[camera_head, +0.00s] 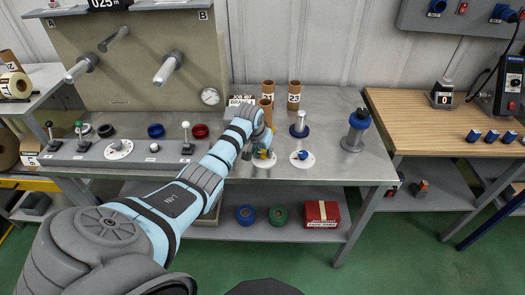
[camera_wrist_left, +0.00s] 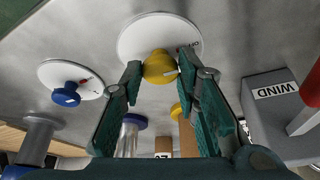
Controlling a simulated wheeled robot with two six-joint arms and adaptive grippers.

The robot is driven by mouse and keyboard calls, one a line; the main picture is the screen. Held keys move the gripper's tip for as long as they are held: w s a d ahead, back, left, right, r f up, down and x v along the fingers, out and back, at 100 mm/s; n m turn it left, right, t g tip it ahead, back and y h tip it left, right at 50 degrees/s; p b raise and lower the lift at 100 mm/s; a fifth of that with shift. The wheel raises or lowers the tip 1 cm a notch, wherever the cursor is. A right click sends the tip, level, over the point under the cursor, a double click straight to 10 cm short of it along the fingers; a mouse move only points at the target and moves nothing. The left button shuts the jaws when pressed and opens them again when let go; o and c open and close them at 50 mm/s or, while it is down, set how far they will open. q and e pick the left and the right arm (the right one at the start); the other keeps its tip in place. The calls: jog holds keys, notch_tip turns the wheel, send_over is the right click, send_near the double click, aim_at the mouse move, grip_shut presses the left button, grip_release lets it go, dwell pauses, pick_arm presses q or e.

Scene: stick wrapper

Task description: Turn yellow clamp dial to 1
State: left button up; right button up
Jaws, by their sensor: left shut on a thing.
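The yellow clamp dial (camera_wrist_left: 158,67) sits on a round white plate (camera_wrist_left: 150,28) in the left wrist view. A pale line on the dial points toward the right finger. A small red mark and dark lettering, too small to read, are on the plate right of the dial. My left gripper (camera_wrist_left: 160,72) is shut on the dial, one green finger on each side. In the head view my left gripper (camera_head: 263,150) is at the plate on the steel bench and mostly hides the dial. My right gripper is not in view.
A blue dial (camera_head: 303,155) on a white plate is right of the gripper. A metal post with a blue base (camera_head: 299,126) and a blue-topped post (camera_head: 356,130) stand nearby. Cardboard tubes (camera_head: 294,95) stand behind. A WIND box (camera_wrist_left: 272,100) is close by in the wrist view.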

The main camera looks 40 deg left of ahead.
pick_arm(q)
jog(key=shift+a+m+h, duration=0.1)
jog(key=shift+m+h, duration=0.2)
jog(key=shift+m, duration=0.3)
jog(key=shift+m+h, duration=0.3)
jog(key=shift+m, duration=0.4)
jog(key=m, duration=0.1)
jog(key=m+h+b, duration=0.1)
jog(key=shift+a+f+m, duration=0.2)
jog(key=shift+m, duration=0.2)
jog(key=m+h+b, duration=0.1)
jog(key=m+b, duration=0.1)
jog(key=b, duration=0.2)
jog(key=m+g+h+b, duration=0.1)
jog(key=m+b, duration=0.2)
jog(key=b, duration=0.2)
jog(key=shift+w+a+f+m, duration=0.1)
jog(key=shift+m, duration=0.2)
jog(key=shift+r+m+b, duration=0.2)
jog(key=shift+m+b, duration=0.2)
jog(key=shift+b, duration=0.5)
jog(key=o, duration=1.2)
